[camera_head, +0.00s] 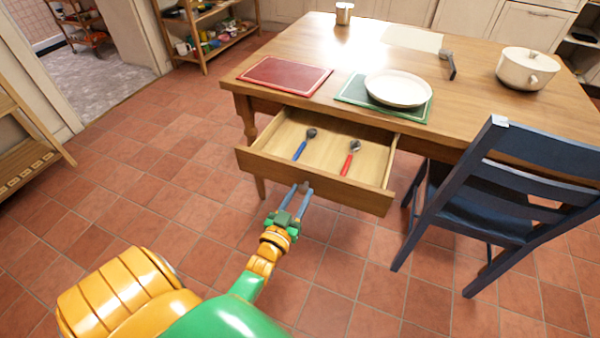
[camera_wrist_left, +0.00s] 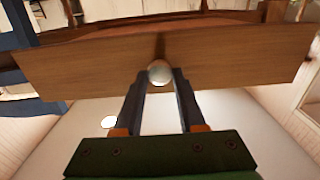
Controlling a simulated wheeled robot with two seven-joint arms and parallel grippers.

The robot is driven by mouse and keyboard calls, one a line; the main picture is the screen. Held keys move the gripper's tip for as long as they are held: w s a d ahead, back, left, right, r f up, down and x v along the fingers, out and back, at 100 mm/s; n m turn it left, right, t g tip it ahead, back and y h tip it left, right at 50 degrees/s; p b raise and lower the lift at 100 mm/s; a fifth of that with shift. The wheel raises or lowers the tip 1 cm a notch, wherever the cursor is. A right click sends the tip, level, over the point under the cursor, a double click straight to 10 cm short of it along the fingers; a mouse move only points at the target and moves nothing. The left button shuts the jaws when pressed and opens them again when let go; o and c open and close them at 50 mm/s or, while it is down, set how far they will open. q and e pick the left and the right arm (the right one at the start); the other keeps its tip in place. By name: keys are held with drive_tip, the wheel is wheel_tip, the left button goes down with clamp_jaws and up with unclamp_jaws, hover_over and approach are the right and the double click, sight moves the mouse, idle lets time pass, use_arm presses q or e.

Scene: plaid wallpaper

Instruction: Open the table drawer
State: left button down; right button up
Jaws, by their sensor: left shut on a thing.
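The wooden table (camera_head: 470,92) has its drawer (camera_head: 318,183) pulled well out at the front. Inside the drawer lie a utensil with a blue handle (camera_head: 300,150) and one with a red handle (camera_head: 348,162). My left gripper (camera_head: 304,188) is at the middle of the drawer front, with its fingers shut on the round knob. The left wrist view shows the pale knob (camera_wrist_left: 159,73) between the fingertips against the drawer front (camera_wrist_left: 230,62). My right gripper is not in view.
A dark blue chair (camera_head: 510,190) stands close to the right of the drawer. On the table are a red mat (camera_head: 285,75), a white plate (camera_head: 398,88) on a green mat, a white pot (camera_head: 527,68) and a metal cup (camera_head: 344,13). The tiled floor left of the drawer is clear.

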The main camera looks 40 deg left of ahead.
use_arm(q)
drive_tip(key=c, duration=0.5)
unclamp_jaws()
drive_tip(key=v, duration=0.7)
drive_tip(key=shift+p, duration=0.4)
